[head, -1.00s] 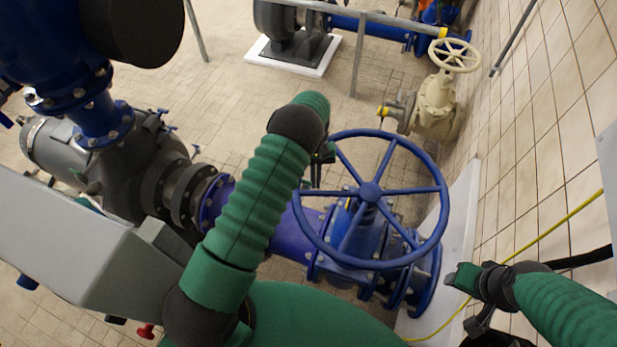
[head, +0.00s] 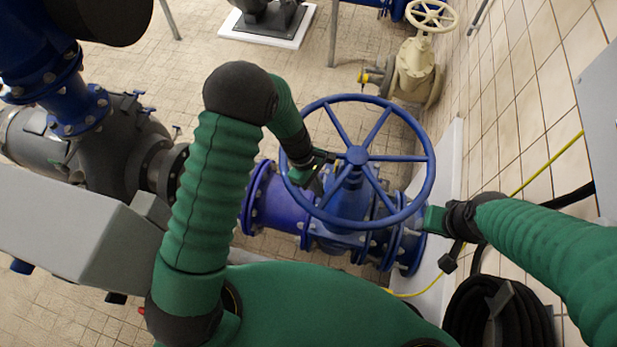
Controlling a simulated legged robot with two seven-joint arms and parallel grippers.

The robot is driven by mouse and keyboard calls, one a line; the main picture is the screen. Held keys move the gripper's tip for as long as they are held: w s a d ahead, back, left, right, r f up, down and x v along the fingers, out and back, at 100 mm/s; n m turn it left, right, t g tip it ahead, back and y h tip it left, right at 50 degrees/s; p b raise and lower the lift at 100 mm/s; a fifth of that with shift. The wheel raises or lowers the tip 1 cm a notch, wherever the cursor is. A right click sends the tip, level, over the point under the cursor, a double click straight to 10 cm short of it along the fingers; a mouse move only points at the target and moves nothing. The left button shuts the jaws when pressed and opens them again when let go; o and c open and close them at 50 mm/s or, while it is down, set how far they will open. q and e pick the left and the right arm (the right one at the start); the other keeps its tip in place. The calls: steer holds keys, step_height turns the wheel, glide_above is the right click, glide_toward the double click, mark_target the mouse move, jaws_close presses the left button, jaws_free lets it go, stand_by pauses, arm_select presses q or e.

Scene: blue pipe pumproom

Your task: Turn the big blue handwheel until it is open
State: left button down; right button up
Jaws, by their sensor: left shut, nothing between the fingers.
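The big blue handwheel (head: 357,155) sits on top of a blue valve (head: 345,205), its rim and spokes facing up toward me. My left gripper (head: 314,168) is at the left side of the wheel, overlapping the rim in the head view. It is shut with nothing between its fingers; whether it touches the rim or a spoke I cannot tell. My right gripper (head: 436,219) is at the lower right, just outside the wheel's rim in the picture, near the valve's right flange. Its fingers are too small and partly hidden to show whether they are open.
A cream valve with a small handwheel (head: 432,14) stands behind. A tiled wall is at the right, with a yellow cable (head: 550,166) and a black hose coil (head: 497,310) near it. Blue pipework and a grey pump (head: 100,160) are at the left.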

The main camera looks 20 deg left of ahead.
arm_select(q)
steer(key=shift+s+d+n, duration=0.3)
steer(key=shift+d+n, duration=0.1)
steer(key=shift+d, duration=0.25)
steer(key=shift+s+d+n, duration=0.3)
steer(key=shift+d+n, duration=0.1)
steer(key=shift+d, duration=0.25)
steer(key=shift+t, duration=0.3)
